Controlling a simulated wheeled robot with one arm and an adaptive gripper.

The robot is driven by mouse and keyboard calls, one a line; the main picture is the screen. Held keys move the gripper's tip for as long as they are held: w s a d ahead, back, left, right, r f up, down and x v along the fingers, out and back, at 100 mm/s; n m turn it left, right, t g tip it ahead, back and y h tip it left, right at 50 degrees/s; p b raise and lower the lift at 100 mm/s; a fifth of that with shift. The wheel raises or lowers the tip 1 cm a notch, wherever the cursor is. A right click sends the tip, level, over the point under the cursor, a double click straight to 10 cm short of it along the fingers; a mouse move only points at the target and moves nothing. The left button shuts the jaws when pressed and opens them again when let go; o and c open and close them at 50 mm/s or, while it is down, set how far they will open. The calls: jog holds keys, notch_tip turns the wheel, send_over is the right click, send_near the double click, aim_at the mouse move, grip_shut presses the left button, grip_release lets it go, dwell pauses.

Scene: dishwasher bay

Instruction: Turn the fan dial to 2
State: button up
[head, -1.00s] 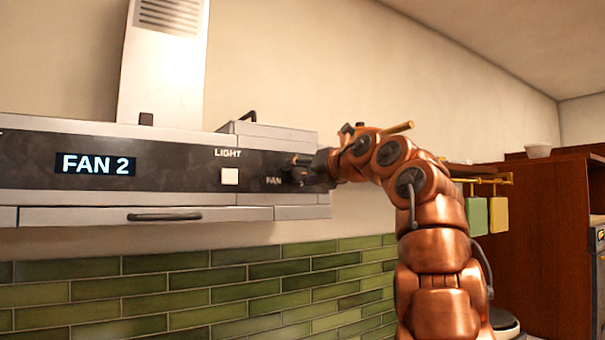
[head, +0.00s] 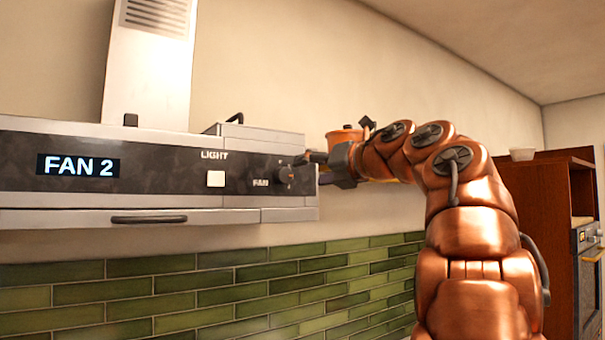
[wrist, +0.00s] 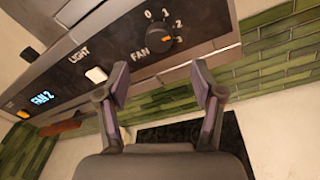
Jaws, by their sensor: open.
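The fan dial (head: 285,175) is a dark round knob at the right end of the hood's front panel. It also shows in the wrist view (wrist: 160,38), with marks 0 to 3 around it and an orange pointer line that looks directed between 2 and 3; I cannot tell exactly. The display (head: 78,166) reads "FAN 2". My gripper (head: 312,165) is to the right of the dial. In the wrist view its two fingers (wrist: 160,85) are apart and empty, with the dial beyond the fingertips and not touched.
The white light button (head: 215,178) is left of the dial. A drawer-like strip with a dark handle (head: 149,219) runs under the panel. Green tiles (head: 200,290) cover the wall below. A brown cabinet (head: 545,215) stands at the right. The space below the hood is clear.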

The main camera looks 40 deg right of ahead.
jog(key=s, duration=0.3)
jog(key=shift+s+r, duration=0.1)
jog(key=shift+s, duration=0.1)
dwell(0.4)
